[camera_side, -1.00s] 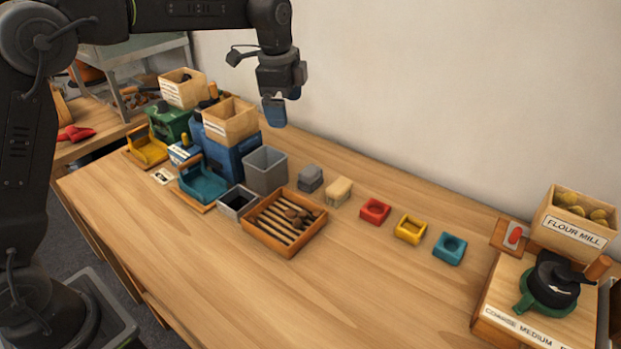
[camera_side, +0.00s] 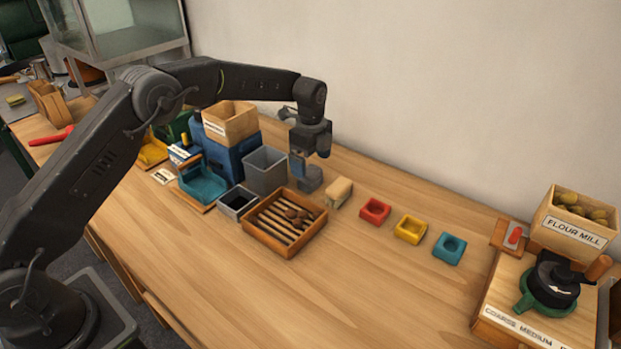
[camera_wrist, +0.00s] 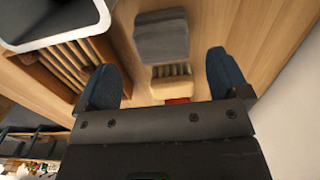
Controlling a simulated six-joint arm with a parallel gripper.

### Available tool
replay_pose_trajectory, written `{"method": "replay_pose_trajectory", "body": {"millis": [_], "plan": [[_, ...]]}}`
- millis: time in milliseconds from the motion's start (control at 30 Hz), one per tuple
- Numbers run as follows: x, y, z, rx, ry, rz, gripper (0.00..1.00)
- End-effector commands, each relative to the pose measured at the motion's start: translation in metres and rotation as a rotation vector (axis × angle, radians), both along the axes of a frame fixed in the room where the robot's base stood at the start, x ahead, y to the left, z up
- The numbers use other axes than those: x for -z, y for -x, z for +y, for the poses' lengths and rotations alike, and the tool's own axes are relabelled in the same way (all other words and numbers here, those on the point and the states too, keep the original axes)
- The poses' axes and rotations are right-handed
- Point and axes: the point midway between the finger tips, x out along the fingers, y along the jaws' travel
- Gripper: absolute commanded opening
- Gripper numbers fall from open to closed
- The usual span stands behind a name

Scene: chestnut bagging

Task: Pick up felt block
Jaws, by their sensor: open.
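The grey block, which looks like the felt block, stands on the table (camera_side: 311,181), partly hidden behind my gripper in the side view. In the wrist view the grey block (camera_wrist: 162,37) lies ahead of my fingertips and roughly centred between them. My gripper (camera_side: 303,166) is just above the block in the side view. In the wrist view its two blue fingers (camera_wrist: 165,78) are spread apart with nothing held between them. Contact between fingers and block is not visible.
A grey bin (camera_side: 265,172) stands close on the left, and a wooden tray of tools (camera_side: 284,244) lies in front. A beige block (camera_side: 339,192) sits close on the right, then red (camera_side: 375,211), yellow and blue holders. The table front is clear.

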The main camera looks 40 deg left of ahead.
Motion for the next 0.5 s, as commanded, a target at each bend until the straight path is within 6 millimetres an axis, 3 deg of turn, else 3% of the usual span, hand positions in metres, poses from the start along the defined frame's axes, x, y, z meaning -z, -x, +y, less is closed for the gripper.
{"method": "replay_pose_trajectory", "body": {"millis": [233, 500], "plan": [[0.014, -0.001, 0.001, -0.001, 0.0, 0.001, 0.94], [0.052, -0.002, 0.004, -0.001, 0.0, 0.001, 0.94]]}}
